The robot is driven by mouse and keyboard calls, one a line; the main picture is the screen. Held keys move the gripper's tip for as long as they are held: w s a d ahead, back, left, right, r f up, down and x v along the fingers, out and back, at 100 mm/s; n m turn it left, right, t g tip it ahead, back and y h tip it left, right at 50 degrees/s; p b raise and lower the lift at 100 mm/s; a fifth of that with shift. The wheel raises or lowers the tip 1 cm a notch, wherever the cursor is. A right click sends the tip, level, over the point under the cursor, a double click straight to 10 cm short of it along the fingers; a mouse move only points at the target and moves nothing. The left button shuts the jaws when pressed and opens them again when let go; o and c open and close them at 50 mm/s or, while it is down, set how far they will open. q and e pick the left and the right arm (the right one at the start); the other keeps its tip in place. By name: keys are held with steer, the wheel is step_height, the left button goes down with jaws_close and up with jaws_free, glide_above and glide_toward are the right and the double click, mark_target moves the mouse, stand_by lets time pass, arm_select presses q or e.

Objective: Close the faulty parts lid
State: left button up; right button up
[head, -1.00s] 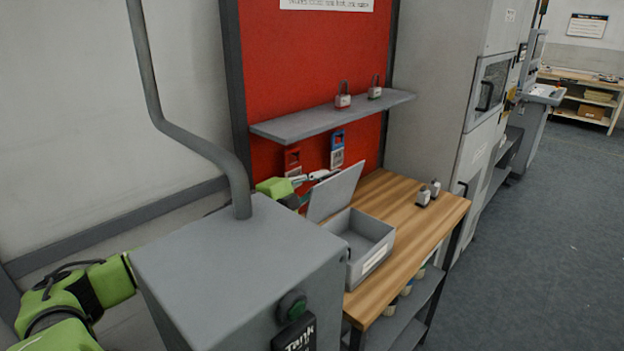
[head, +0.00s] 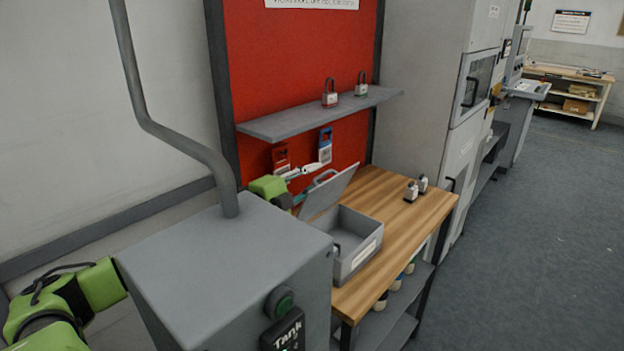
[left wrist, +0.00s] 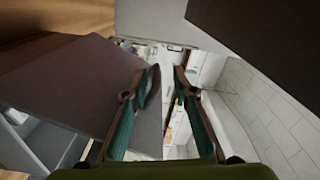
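The grey faulty parts box (head: 366,254) stands on the wooden bench with a white label on its front. Its lid (head: 328,194) is open, tilted up and leaning back on the left side, with a handle on its outer face. My left gripper (head: 310,170) is behind the lid, near its upper edge and handle, apart from it as far as I can tell. In the left wrist view the left fingers (left wrist: 166,84) are spread with nothing between them. The lid (left wrist: 78,82) fills the left of that view. My right gripper is not in view.
A grey tank cabinet (head: 225,265) with a bent pipe stands in front of my left arm. Above the bench (head: 420,225) a shelf (head: 325,116) holds two padlocks. Red and blue tags hang under the shelf.

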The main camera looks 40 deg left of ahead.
arm_select(q)
steer(key=shift+a+f, duration=0.1)
steer(key=shift+f, duration=0.05)
steer(key=shift+s+a+f, duration=0.15)
steer(key=shift+s, duration=1)
steer(key=s, duration=0.9)
steer(key=shift+s+a+r, duration=0.2)
steer(key=shift+s+a, duration=0.15)
steer(key=shift+a, duration=0.1)
